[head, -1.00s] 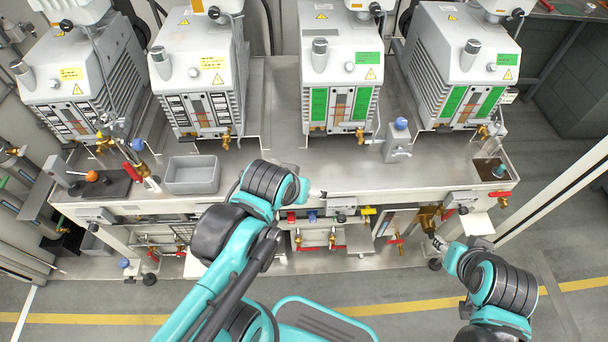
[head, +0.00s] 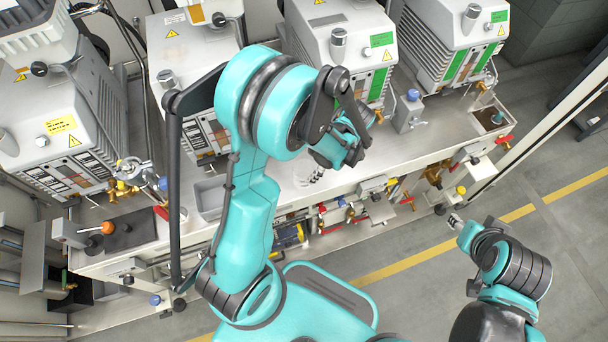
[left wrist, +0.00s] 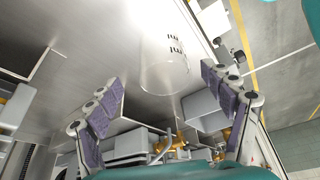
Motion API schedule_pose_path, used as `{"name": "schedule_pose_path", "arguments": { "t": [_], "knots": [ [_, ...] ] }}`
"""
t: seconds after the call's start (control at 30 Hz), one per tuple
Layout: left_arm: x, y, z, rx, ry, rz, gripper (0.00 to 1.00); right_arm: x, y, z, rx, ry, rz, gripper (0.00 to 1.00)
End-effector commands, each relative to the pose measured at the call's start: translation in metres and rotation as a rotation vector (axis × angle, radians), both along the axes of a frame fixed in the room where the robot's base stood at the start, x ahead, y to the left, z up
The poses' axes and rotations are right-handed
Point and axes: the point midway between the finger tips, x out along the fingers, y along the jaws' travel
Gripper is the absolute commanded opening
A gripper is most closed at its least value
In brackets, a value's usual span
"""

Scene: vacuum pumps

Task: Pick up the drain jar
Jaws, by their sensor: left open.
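The drain jar looks like a clear glass cylinder with dark marks, seen in the left wrist view (left wrist: 165,68) against the steel bench. Its see-through wall makes its outline faint. In the head view the jar (head: 309,176) is partly hidden by my left arm and gripper. My left gripper (head: 335,152) is above the bench close to the jar. In the left wrist view its two fingers (left wrist: 162,90) are spread wide, with the jar ahead of the gap and nothing held. My right gripper (head: 456,222) is away from the bench at the right; its jaws are too small to read.
Several grey vacuum pumps (head: 355,48) stand along the back of the steel bench (head: 425,143). A grey tray (head: 209,200) lies left of the jar. Valves with red handles (head: 407,200) line the front edge. The floor at right is open.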

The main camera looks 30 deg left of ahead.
Motion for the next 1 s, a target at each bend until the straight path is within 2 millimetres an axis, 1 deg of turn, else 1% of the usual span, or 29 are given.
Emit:
{"name": "schedule_pose_path", "arguments": {
  "t": [0.03, 0.23, 0.4, 0.5, 0.73, 0.93, 0.97, 1.0],
  "knots": [
    [-0.001, 0.003, -0.009, 0.000, -0.001, 0.002, 0.82, 0.000, 0.000, -0.006, 0.000, 0.000, 0.000, 0.40],
    [-0.006, 0.009, -0.026, -0.001, 0.000, 0.000, 0.82, 0.000, 0.000, -0.015, 0.000, 0.000, 0.000, 0.40],
    [-0.013, 0.018, -0.051, -0.001, 0.000, 0.000, 0.82, 0.000, 0.000, -0.032, 0.000, 0.000, 0.000, 0.40],
    [-0.014, 0.022, -0.061, -0.002, -0.001, -0.001, 0.82, 0.000, 0.000, -0.036, 0.000, 0.000, 0.000, 0.40],
    [-0.015, 0.023, -0.060, -0.002, -0.001, -0.003, 0.82, 0.000, 0.000, -0.035, 0.000, 0.000, 0.000, 0.40],
    [-0.015, 0.023, -0.060, -0.002, -0.001, -0.003, 0.29, 0.000, 0.000, -0.035, 0.000, 0.000, 0.000, 0.40],
    [-0.015, 0.023, -0.060, -0.002, -0.001, -0.004, 0.26, 0.000, 0.000, -0.035, 0.000, 0.000, 0.000, 0.40],
    [-0.015, 0.023, -0.060, -0.002, -0.001, -0.004, 0.26, 0.000, 0.000, -0.035, 0.000, 0.000, 0.000, 0.40]
  ]
}}
